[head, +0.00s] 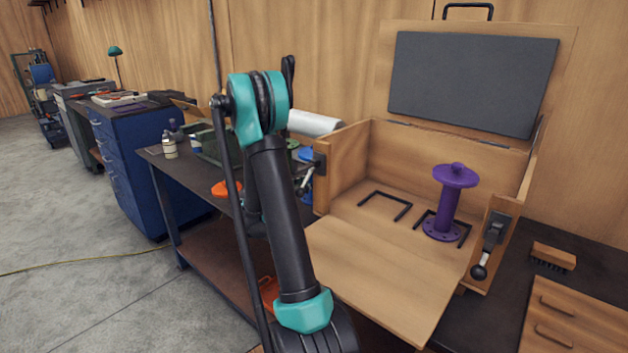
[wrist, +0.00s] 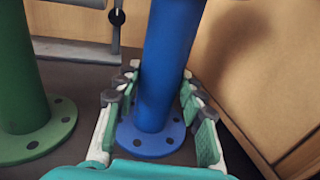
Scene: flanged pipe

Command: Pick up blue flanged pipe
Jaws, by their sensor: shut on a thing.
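The blue flanged pipe (wrist: 165,60) stands upright in the wrist view, its round flange with bolt holes at the bottom. My gripper (wrist: 155,105) is shut on the blue pipe just above this flange, with a green-padded finger on each side. I cannot tell whether the flange touches the dark tabletop. In the head view, only slivers of the blue pipe (head: 307,190) show behind my arm, and most of my gripper is hidden there.
A green flanged pipe (wrist: 18,75) stands close by on the left. A wooden wall (wrist: 250,75) rises close on the right. In the head view, an open wooden box (head: 345,165) holds a purple flanged pipe (head: 448,208) and black brackets. An orange piece (head: 228,188) lies on the workbench.

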